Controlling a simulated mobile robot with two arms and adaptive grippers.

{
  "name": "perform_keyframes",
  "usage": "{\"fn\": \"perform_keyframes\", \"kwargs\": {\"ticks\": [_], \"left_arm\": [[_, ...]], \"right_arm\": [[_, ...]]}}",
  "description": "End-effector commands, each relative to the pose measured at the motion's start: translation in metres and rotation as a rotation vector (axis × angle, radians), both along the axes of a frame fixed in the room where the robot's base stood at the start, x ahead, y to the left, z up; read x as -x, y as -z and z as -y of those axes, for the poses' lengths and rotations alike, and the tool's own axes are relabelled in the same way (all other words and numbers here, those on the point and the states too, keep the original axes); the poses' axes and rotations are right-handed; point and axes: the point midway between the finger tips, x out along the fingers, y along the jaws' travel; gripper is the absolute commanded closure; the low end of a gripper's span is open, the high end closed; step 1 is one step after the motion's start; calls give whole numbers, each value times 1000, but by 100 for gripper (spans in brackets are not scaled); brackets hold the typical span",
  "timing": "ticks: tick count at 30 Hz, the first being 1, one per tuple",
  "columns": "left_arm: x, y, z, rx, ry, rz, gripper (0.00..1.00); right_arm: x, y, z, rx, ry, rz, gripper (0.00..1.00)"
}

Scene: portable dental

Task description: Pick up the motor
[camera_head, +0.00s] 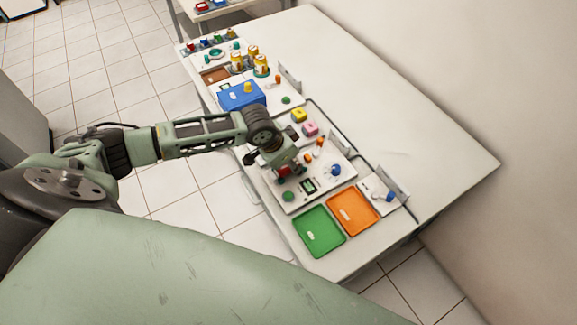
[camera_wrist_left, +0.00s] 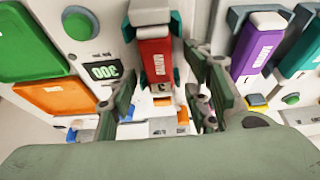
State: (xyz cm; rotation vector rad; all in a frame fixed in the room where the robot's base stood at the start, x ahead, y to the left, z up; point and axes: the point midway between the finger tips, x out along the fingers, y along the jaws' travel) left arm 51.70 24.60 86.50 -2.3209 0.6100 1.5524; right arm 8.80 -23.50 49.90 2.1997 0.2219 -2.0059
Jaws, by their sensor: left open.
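A red block with a white label and a grey-white end, likely the motor (camera_wrist_left: 155,62), stands in a dark green holder on the white panel in the left wrist view. Its label is too small to read for sure. My left gripper (camera_wrist_left: 165,98) is open, with its two green fingers spread on either side of the red block's lower end and apart from it. In the head view my left gripper (camera_head: 284,172) is over the white panel (camera_head: 318,192), and it mostly hides the red block. My right gripper is not in view.
A green tray (camera_head: 319,231) and an orange tray (camera_head: 352,210) lie at the table's near end. A purple block (camera_wrist_left: 257,47) stands in a similar holder beside the red one. A blue box (camera_head: 241,95) and yellow bottles (camera_head: 253,57) are further back. The table's right side is clear.

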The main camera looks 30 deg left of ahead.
Motion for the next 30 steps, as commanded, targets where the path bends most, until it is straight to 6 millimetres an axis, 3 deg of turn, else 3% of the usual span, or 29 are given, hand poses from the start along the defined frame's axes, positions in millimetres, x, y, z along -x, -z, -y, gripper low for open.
{"fn": "perform_keyframes", "kwargs": {"ticks": [6, 21, 30], "left_arm": [[0, 0, 0, 0, 0, 0, 56], [0, 0, 0, 0, 1, 1, 100], [-1, -1, 0, 0, 1, 2, 100]], "right_arm": [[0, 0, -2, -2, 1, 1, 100], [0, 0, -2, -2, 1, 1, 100], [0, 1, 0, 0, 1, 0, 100]]}}
